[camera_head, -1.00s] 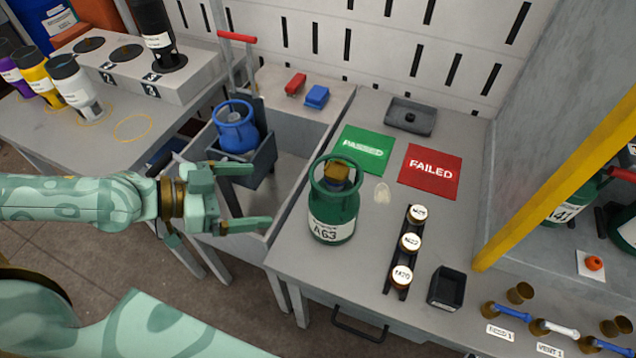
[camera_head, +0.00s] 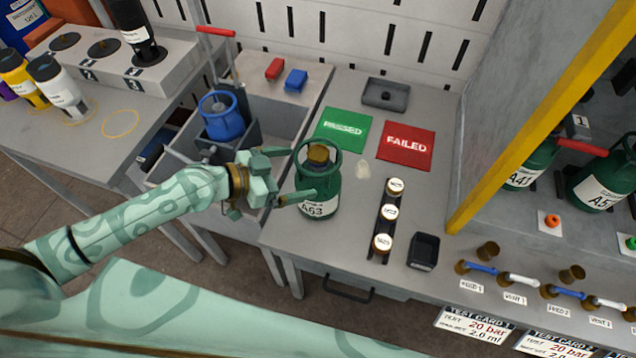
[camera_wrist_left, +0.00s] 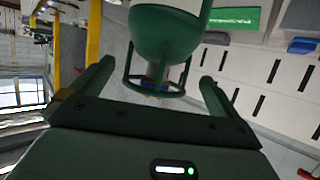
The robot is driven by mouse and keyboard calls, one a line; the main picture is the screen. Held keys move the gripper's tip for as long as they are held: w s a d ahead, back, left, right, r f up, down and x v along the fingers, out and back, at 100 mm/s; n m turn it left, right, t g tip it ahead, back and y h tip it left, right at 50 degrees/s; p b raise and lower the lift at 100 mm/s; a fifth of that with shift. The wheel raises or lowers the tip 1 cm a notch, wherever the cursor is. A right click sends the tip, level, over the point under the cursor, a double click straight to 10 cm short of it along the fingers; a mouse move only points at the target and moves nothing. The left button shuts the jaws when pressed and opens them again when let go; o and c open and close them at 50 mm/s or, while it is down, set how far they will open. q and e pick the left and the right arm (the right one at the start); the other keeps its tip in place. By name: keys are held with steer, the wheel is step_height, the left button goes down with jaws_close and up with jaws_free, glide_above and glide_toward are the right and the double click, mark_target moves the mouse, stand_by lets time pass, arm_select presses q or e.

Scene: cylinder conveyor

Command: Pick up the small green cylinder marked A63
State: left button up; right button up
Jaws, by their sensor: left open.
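The green cylinder marked A63 (camera_head: 318,188) stands upright on the grey table, with a ring collar around its brass valve. My left gripper (camera_head: 287,173) is open at the left side of the cylinder. One finger reaches behind it near the collar, and the other lies across its near left side, above the label. In the left wrist view the cylinder (camera_wrist_left: 165,35) shows between the two spread fingers (camera_wrist_left: 155,85). I cannot tell whether either finger touches it. My right gripper is not in view.
Behind the cylinder lie a green PASSED mat (camera_head: 343,130) and a red FAILED mat (camera_head: 406,146). A rack of white-capped vials (camera_head: 384,218) and a small black box (camera_head: 424,251) stand to its right. A blue cylinder (camera_head: 221,118) sits in a cart to the left. A yellow post (camera_head: 530,130) rises at right.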

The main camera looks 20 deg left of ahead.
mark_target(312, 167)
arm_select(q)
steer(key=x, duration=0.5)
steer(key=shift+w+d+r, duration=0.1)
steer(key=shift+w+r, duration=0.05)
steer(key=c, duration=1.4)
steer(key=shift+w+r, duration=0.1)
steer(key=shift+r, duration=0.1)
steer(key=c, duration=0.4)
